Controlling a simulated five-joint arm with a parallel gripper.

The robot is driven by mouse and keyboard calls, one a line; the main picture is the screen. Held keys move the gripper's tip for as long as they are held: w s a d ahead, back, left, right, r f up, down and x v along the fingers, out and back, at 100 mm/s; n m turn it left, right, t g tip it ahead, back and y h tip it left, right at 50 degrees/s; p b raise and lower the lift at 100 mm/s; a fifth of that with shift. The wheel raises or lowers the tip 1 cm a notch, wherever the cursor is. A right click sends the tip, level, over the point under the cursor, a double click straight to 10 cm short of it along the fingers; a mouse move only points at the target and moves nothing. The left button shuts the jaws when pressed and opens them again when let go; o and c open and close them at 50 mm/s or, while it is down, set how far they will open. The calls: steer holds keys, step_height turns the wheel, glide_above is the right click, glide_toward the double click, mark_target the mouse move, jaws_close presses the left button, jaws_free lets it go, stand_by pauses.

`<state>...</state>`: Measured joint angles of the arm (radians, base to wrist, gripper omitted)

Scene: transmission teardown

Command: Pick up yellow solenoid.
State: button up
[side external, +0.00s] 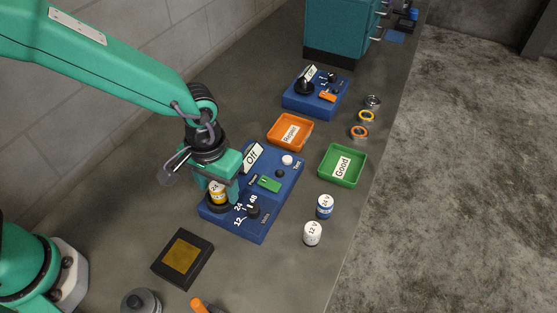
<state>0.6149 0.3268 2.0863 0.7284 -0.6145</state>
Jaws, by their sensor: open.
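The yellow solenoid (217,192) has a "24" label on its pale top. It stands upright at the left corner of the blue test box (236,228), seemingly in a dark round socket. My gripper (218,184) is open and lowered around the solenoid's upper part, from above and behind. The green gripper body hides some of the solenoid's far side. Whether the fingers touch it cannot be told. A blue-and-white "24" solenoid (325,206) and a white "12" solenoid (312,233) stand on the bench to the right.
An orange "Replace" tray (272,142) and a green "Good" tray (324,170) lie beyond the test box. The box carries a black knob (253,212) and an "Off" sign (254,156). A second blue box (294,107) stands behind. A dark pad (160,267) lies front left.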

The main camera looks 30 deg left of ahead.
mark_target(217, 186)
steer(key=c, duration=1.2)
jaws_close()
steer(key=shift+r, duration=0.15)
steer(key=shift+r, duration=0.45)
step_height(217, 186, up, 3)
steer(key=shift+r, duration=0.2)
steer(key=s+d+r, duration=0.4)
steer(key=s+r, duration=0.2)
steer(key=s, duration=0.4)
steer(key=shift+s+d+r, duration=0.25)
steer(key=shift+s+d, duration=0.1)
